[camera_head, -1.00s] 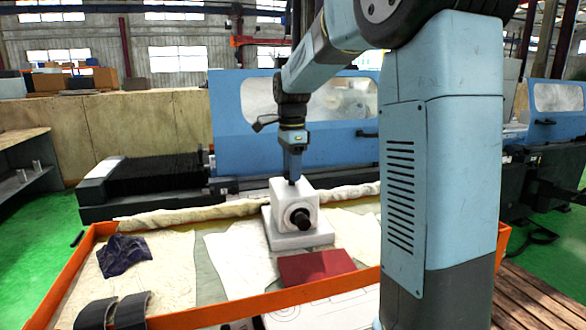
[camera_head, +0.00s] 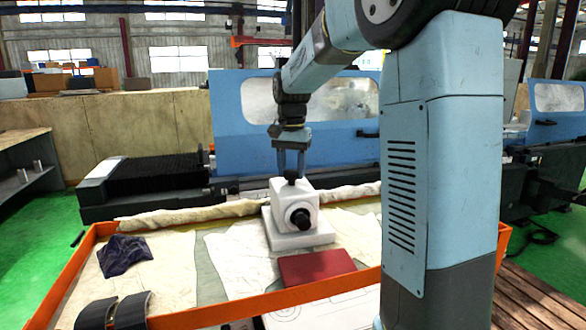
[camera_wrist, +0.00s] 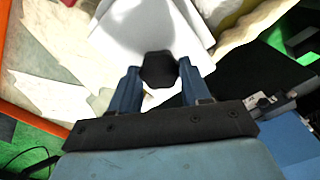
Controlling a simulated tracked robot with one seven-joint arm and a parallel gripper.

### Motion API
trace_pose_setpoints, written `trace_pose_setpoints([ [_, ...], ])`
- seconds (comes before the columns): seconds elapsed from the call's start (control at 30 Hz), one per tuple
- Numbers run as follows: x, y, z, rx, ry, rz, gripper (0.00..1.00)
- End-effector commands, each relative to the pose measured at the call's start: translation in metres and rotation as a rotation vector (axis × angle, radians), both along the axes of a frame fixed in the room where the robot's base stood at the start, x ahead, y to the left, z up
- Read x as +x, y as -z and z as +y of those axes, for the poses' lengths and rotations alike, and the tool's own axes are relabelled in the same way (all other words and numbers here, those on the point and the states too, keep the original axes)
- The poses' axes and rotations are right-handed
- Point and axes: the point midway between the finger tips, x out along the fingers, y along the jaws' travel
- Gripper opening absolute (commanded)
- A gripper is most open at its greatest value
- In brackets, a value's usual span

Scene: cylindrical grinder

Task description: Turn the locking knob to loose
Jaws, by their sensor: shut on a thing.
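The locking knob is a small black knob (camera_head: 291,178) on top of a white block-shaped fixture (camera_head: 286,196). In the wrist view the knob (camera_wrist: 158,69) looks dark and many-sided, between my two blue fingers. My gripper (camera_head: 291,172) points straight down over the fixture and is shut on the knob, one finger on each side. The fixture stands on a white base (camera_head: 300,240) and has a larger black round part (camera_head: 300,218) on its front face. The knob's markings, if any, cannot be made out.
An orange-edged tray or table (camera_head: 210,318) holds the fixture, a dark red book-like block (camera_head: 316,267), a dark blue cloth (camera_head: 124,255) and black curved parts (camera_head: 112,313). A rolled cloth (camera_head: 190,215) lies behind. The blue grinder (camera_head: 235,125) stands at the back.

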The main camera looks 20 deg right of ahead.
Motion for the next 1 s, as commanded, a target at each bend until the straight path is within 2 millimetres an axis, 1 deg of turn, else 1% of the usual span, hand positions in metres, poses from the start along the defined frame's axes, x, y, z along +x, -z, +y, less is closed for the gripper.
trace_pose_setpoints([
  [0.6,0.0010,-0.0013,0.0017,0.000,-0.577,-0.004,0.16],
  [0.8,0.0011,-0.0013,0.0016,0.000,-0.729,-0.005,0.16],
  [1.0,0.0010,-0.0013,0.0020,0.000,-0.839,-0.005,0.16],
])
